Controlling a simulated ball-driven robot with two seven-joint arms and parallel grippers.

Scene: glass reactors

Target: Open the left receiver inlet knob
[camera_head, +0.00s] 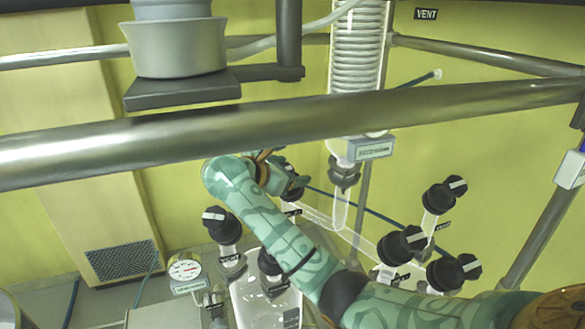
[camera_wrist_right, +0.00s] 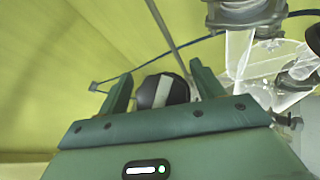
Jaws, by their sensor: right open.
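A black round knob with a pale stripe (camera_wrist_right: 163,92) sits between the two fingers of my right gripper (camera_wrist_right: 160,74) in the right wrist view. The fingers are open, one on each side of the knob; I cannot tell whether either touches it. The stripe runs nearly upright there, slightly tilted. In the head view my right gripper (camera_head: 283,170) is small and partly hidden, up against a black knob (camera_head: 293,190) above the glassware. The label under that knob is too small to read. My left gripper does not show.
Other black knobs stand at the left (camera_head: 221,225), behind my right forearm (camera_head: 270,267) and in a cluster at right (camera_head: 403,245). A metal rail (camera_head: 300,122) crosses in front. A glass coil column (camera_head: 357,55) hangs above the glassware. A pressure gauge (camera_head: 185,268) is at lower left.

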